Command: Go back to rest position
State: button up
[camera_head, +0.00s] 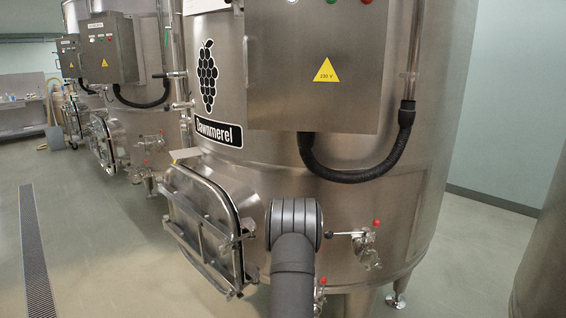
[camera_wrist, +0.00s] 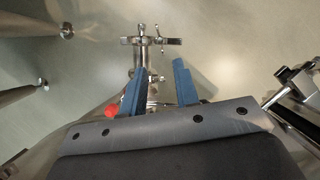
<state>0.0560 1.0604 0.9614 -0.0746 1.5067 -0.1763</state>
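My gripper (camera_wrist: 163,72) shows in the wrist view with its two blue fingers apart and nothing visibly clamped between them. A metal outlet fitting with a clamp (camera_wrist: 143,41) lies past the fingertips. A red knob (camera_wrist: 112,111) shows just left of the left finger. In the head view my grey arm is in front of the lower part of the steel vat (camera_head: 345,205), and my gripper is hidden behind it. Whether the fingers touch the vat or its fittings cannot be told.
A hatch (camera_head: 205,215) sticks out left of my arm. A red-handled valve (camera_head: 366,244) stands to its right, another (camera_head: 320,290) lower down. A control box (camera_head: 315,65) with a black hose (camera_head: 360,176) is above. Open floor (camera_head: 110,260) lies left, with a drain grate (camera_head: 36,255).

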jog(key=x, duration=1)
jog(key=shift+s+f, duration=0.1)
jog(key=shift+f, duration=0.2)
jog(key=n, duration=0.2)
jog(key=n+h, duration=0.1)
jog(key=n, duration=0.1)
jog(key=shift+a+t+h, duration=0.1)
jog(key=shift+t+h, duration=0.2)
jog(key=shift+t, duration=0.1)
jog(key=shift+n+t+h, duration=0.4)
jog(key=shift+n+h, duration=0.2)
jog(key=shift+n, duration=1.5)
jog(key=c, duration=0.3)
notch_tip(320, 180, up, 17)
jog(key=m+t+y, duration=0.3)
jog(key=m, duration=0.5)
jog(key=shift+n, duration=0.3)
notch_tip(320, 180, down, 17)
jog(key=shift+s+f, duration=0.1)
jog(key=shift+s, duration=0.1)
